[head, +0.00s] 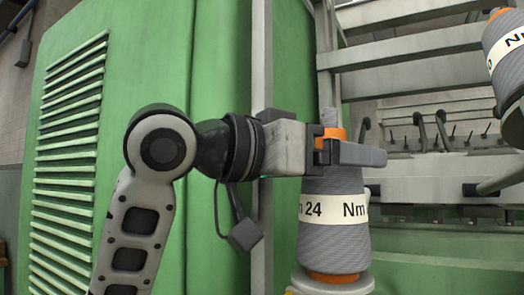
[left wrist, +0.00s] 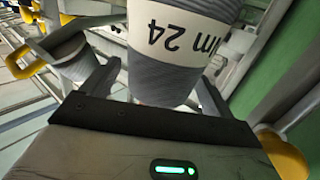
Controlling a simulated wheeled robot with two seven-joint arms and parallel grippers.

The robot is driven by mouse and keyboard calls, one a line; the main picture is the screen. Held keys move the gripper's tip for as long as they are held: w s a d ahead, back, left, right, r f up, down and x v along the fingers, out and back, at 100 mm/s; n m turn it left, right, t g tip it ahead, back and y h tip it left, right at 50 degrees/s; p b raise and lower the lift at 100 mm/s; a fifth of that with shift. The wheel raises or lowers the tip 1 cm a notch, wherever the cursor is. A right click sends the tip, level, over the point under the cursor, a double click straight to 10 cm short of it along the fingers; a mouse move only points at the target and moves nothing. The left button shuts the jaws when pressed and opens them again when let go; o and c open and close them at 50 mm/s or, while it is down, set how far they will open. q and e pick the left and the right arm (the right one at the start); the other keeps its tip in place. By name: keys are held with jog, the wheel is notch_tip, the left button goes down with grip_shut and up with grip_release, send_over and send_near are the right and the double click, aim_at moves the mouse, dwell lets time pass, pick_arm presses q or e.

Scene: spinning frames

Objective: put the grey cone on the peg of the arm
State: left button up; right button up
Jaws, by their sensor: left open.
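A grey cone (head: 335,245) with a white band reading Nm 24 stands upright on a pale round base (head: 332,283) in the head view. Its top and bottom ends are orange. My left gripper (head: 335,150) reaches in from the left at the cone's narrow top. Its fingers are open, one on each side of the cone. In the left wrist view the cone (left wrist: 180,70) shows between the two spread fingers (left wrist: 155,88), its label upside down. I cannot tell whether a finger touches it. The peg is not visible. My right gripper is not in view.
A second grey labelled cone (head: 507,55) is tilted at the upper right edge. A green ribbed cabinet (head: 225,60) stands behind my left arm. Grey rails (head: 410,55) and hooks fill the back right. Yellow parts (left wrist: 285,155) show near the gripper in the wrist view.

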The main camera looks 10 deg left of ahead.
pick_arm(q)
jog(key=b+v, duration=0.3)
jog(key=v, duration=1.3)
jog(key=shift+r, duration=0.15)
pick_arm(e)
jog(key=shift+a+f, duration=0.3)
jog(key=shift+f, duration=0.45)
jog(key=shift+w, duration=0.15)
